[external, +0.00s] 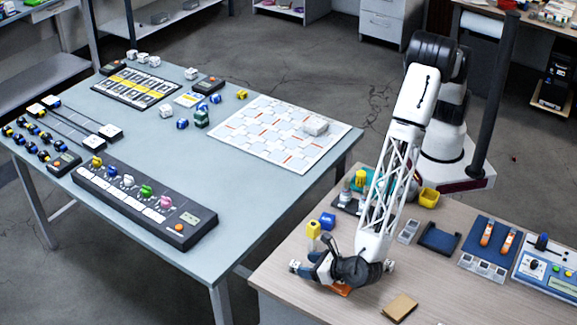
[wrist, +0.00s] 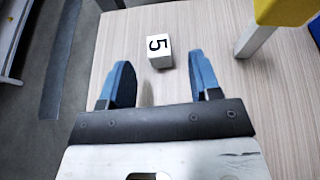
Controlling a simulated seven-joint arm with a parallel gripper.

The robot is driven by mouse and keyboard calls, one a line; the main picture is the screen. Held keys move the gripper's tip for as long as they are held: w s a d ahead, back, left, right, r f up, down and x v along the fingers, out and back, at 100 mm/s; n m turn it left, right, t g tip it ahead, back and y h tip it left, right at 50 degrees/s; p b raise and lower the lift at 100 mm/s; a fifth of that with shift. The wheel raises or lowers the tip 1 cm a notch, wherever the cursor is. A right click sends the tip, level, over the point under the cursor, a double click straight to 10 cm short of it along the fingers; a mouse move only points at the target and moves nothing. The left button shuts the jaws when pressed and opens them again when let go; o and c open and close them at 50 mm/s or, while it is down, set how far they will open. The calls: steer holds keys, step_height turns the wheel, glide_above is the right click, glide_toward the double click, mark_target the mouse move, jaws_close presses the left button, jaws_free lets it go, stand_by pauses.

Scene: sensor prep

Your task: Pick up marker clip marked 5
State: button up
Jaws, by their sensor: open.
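The marker clip marked 5 (wrist: 159,51) shows in the wrist view as a small white block with a black 5 on its face, turned sideways. It rests on the wood-grain table just beyond and between the tips of my gripper (wrist: 160,64). The blue fingers are spread apart, with nothing between them held. In the external view my gripper (external: 310,266) is low over the near left part of the wooden table. A small white piece shows at its tips, too small there for me to read any number.
A yellow-topped piece with a white leg (wrist: 258,38) stands close to the right of the clip. A blue piece (external: 327,221) is behind it. A tan pad (external: 400,307) lies to the right of my gripper. The table's left edge is close by.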

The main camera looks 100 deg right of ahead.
mark_target(295, 263)
steer(key=shift+w, duration=0.1)
steer(key=shift+x, duration=2.55)
steer(key=c, duration=1)
